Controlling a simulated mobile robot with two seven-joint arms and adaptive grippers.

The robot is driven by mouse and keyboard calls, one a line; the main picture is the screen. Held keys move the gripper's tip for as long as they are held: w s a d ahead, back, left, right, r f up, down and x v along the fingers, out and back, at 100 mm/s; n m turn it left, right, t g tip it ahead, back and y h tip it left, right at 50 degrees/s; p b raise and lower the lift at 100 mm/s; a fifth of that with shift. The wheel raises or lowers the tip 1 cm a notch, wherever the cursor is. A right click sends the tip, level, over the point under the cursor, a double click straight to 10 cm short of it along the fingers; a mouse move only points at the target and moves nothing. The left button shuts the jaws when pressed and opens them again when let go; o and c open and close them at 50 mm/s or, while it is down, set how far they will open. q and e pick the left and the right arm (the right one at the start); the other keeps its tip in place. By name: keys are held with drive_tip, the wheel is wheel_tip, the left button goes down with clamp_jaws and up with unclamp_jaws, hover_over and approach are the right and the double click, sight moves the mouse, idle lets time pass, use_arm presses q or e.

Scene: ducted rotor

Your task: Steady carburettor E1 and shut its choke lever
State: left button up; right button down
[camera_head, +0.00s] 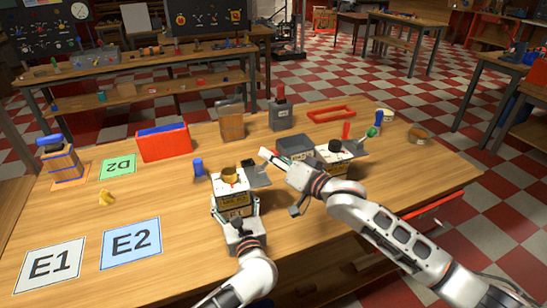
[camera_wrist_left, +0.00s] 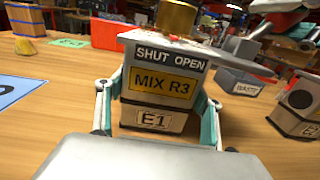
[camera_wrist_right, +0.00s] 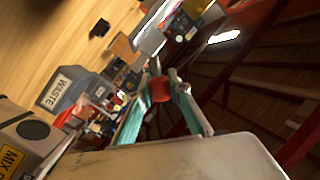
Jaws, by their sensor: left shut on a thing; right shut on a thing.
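Carburettor E1 (camera_head: 235,188) stands upright on the table, a pale box with a brass top. The left wrist view shows its SHUT OPEN, MIX R3 and E1 labels (camera_wrist_left: 152,120). My left gripper (camera_head: 236,218) is shut around its lower body, one finger on each side. My right gripper (camera_head: 270,157) is beside and above E1's right side. In the right wrist view its fingertips are closed on a red knob (camera_wrist_right: 160,89), which looks like the choke lever's tip. The rest of the lever, and its setting against the labels, is hard to make out.
A similar carburettor (camera_head: 337,163) stands just right, partly behind my right arm. A grey WASTE bin (camera_head: 294,146) is behind. Cards E1 (camera_head: 50,264) and E2 (camera_head: 130,242) lie front left.

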drive_tip(key=a+n, duration=0.1)
drive_tip(key=n, duration=0.1)
drive_tip(key=a+r+n+h, duration=0.1)
drive_tip(key=shift+s+n+g+h, duration=0.3)
drive_tip(key=shift+s+n+g, duration=0.1)
drive_tip(key=shift+s+a+n+h, duration=0.2)
drive_tip(key=shift+a+n+h, duration=0.3)
drive_tip(key=shift+n, duration=0.25)
drive_tip(key=shift+s+a+n+h, duration=0.2)
drive_tip(key=shift+a+n+h, duration=0.25)
drive_tip(key=shift+n, duration=0.3)
drive_tip(key=c, duration=1.8)
unclamp_jaws()
drive_tip(key=shift+s+d+r, duration=0.1)
drive_tip(key=shift+d, duration=0.05)
drive_tip(key=v, duration=1.1)
drive_tip(key=shift+s+d+r, duration=0.1)
drive_tip(key=shift+s+d, duration=0.1)
drive_tip(key=shift+s, duration=0.1)
